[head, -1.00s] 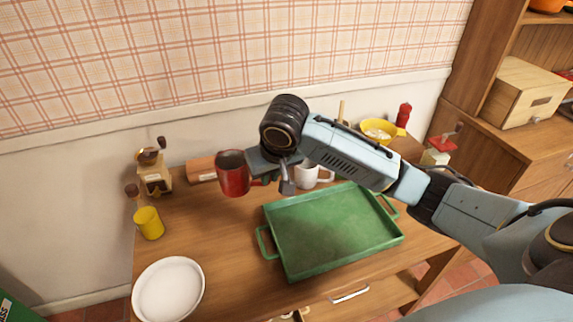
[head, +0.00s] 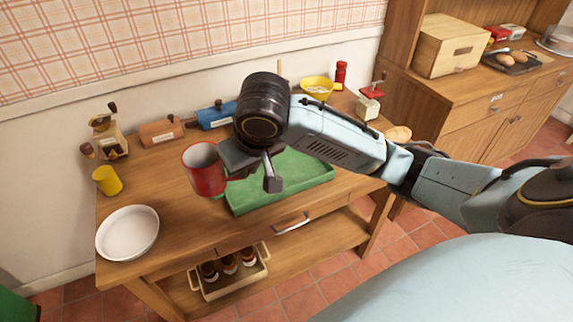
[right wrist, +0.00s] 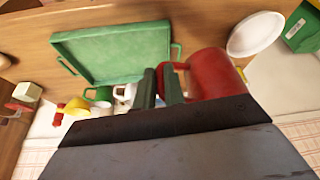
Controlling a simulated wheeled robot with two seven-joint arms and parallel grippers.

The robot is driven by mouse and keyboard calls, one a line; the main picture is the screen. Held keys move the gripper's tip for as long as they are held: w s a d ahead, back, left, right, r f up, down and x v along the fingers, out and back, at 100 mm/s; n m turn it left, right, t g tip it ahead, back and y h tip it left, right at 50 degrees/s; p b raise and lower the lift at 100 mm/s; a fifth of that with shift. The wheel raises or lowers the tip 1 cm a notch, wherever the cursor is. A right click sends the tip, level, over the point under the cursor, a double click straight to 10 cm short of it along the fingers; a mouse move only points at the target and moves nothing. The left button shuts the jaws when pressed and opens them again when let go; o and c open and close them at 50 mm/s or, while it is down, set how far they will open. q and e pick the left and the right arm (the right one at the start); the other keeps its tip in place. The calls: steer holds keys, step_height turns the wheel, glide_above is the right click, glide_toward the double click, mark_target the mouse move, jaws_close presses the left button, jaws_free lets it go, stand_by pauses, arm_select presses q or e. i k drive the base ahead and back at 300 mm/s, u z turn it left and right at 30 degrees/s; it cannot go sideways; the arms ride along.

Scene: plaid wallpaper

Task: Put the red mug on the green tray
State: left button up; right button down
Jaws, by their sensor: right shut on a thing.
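My right gripper (head: 250,172) is shut on the red mug (head: 203,170), at its handle. The mug is upright and looks held above the table, just left of the green tray. In the right wrist view the mug (right wrist: 212,74) is to the right of the fingers (right wrist: 160,86). The green tray (head: 300,187) lies on the wooden table, partly hidden behind my right gripper and arm. Its bare inside shows in the right wrist view (right wrist: 112,52). My left gripper is in neither view.
A white plate (head: 128,233) and a yellow cup (head: 107,181) stand on the left of the table (head: 165,205). A grinder (head: 110,138) and small boxes line the back. A white mug (right wrist: 124,92) and a green mug (right wrist: 100,94) are beyond the tray.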

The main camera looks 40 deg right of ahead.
mark_target(256, 177)
steer(key=z, duration=0.9)
steer(key=i, duration=0.7)
steer(key=u, duration=0.5)
